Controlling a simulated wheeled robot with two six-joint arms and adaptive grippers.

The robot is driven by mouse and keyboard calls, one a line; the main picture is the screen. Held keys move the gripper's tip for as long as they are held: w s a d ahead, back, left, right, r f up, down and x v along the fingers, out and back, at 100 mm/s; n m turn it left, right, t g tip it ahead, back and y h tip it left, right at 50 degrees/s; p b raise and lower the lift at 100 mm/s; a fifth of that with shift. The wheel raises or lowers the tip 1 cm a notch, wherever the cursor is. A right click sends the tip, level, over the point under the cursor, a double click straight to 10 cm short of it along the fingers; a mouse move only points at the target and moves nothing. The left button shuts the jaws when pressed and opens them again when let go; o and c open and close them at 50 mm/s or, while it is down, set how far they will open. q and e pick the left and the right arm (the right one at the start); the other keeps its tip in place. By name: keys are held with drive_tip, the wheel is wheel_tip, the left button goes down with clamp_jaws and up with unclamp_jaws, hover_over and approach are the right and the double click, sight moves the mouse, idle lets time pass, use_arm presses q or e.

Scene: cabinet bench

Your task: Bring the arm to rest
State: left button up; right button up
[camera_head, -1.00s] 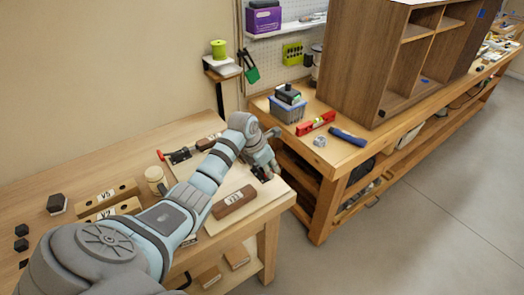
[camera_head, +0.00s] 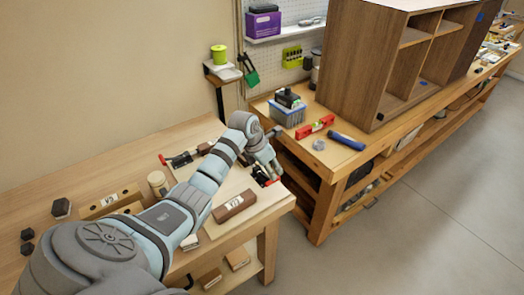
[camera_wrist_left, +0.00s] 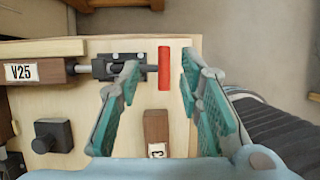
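My left arm reaches across the left workbench, and its gripper (camera_head: 266,171) is low over the near right corner of a pale board (camera_head: 222,224). In the left wrist view the two green-padded fingers (camera_wrist_left: 160,108) are spread apart with nothing between the pads. A toggle clamp with a red handle (camera_wrist_left: 164,68) lies below and beyond the fingertips; I cannot tell whether a finger touches it. A brown block (camera_wrist_left: 157,128) lies below, between the fingers in the picture. My right gripper is not in view.
A brown labelled block (camera_head: 236,205) lies on the board, with another clamp (camera_head: 180,159) behind. A second bench with a wooden cabinet (camera_head: 350,70), red level (camera_head: 315,127) and blue-handled tool (camera_head: 347,141) stands right. The grey floor (camera_head: 430,220) is clear.

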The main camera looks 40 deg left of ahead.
use_arm(q)
wheel_tip(320, 180, up, 3)
drive_tip(key=shift+r+p, duration=0.15)
drive_tip(key=shift+p, duration=0.9)
